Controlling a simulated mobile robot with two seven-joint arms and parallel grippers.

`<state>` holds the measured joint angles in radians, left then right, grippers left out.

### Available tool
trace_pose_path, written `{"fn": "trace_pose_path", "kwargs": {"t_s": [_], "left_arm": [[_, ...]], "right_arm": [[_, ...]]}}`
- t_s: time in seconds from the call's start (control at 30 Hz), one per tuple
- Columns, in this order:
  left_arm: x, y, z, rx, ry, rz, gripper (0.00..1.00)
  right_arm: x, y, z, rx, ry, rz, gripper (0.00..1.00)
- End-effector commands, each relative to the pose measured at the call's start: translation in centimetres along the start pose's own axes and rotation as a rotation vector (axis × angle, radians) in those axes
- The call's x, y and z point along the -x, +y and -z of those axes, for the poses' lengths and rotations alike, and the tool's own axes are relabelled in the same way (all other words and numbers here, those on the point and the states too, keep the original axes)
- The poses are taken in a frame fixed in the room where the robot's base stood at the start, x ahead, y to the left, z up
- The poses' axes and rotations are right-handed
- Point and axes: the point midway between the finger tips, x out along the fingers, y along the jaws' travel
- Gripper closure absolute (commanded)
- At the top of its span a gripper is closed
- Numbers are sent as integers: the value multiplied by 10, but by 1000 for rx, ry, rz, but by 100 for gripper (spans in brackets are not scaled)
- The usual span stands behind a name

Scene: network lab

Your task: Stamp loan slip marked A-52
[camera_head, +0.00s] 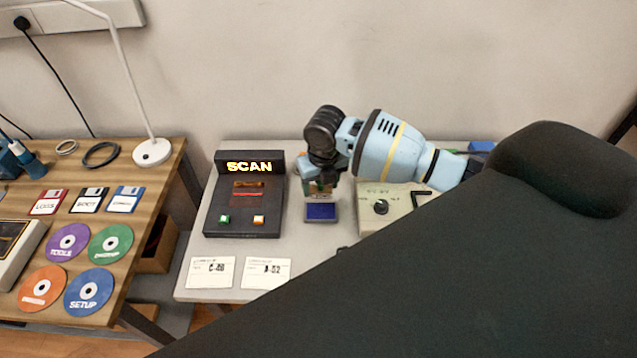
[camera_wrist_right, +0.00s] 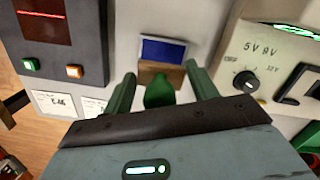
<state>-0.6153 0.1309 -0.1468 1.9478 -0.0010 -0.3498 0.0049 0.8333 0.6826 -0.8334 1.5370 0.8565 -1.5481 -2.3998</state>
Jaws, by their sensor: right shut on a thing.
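The loan slip marked A-52 (camera_head: 262,274) lies flat at the front of the grey table; its edge also shows in the right wrist view (camera_wrist_right: 93,106), partly hidden by my gripper. My right gripper (camera_head: 321,183) is shut on a stamp with a green handle (camera_wrist_right: 160,92) and a brown block (camera_wrist_right: 163,73). It holds the stamp over or just in front of the blue ink pad (camera_head: 321,212), behind and right of the slip. Whether stamp and pad touch cannot be told. My left gripper is not in view.
Another slip (camera_head: 210,272), apparently C-60, lies left of A-52. A black SCAN device (camera_head: 243,222) stands behind the slips. A beige meter box (camera_head: 400,200) stands right of the pad. The wooden table (camera_head: 150,185) at left holds discs and floppies. My dark arm hides the front right.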

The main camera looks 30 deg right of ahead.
Motion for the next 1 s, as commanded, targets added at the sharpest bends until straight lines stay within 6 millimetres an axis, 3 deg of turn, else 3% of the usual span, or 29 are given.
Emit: {"fn": "trace_pose_path", "kwargs": {"t_s": [0.43,0.7,1.0], "left_arm": [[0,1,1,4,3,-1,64],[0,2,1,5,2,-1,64],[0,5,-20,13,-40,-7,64]], "right_arm": [[-9,0,1,-1,1,0,56],[-32,0,5,-2,3,1,56],[-59,0,9,-1,5,1,56]]}}
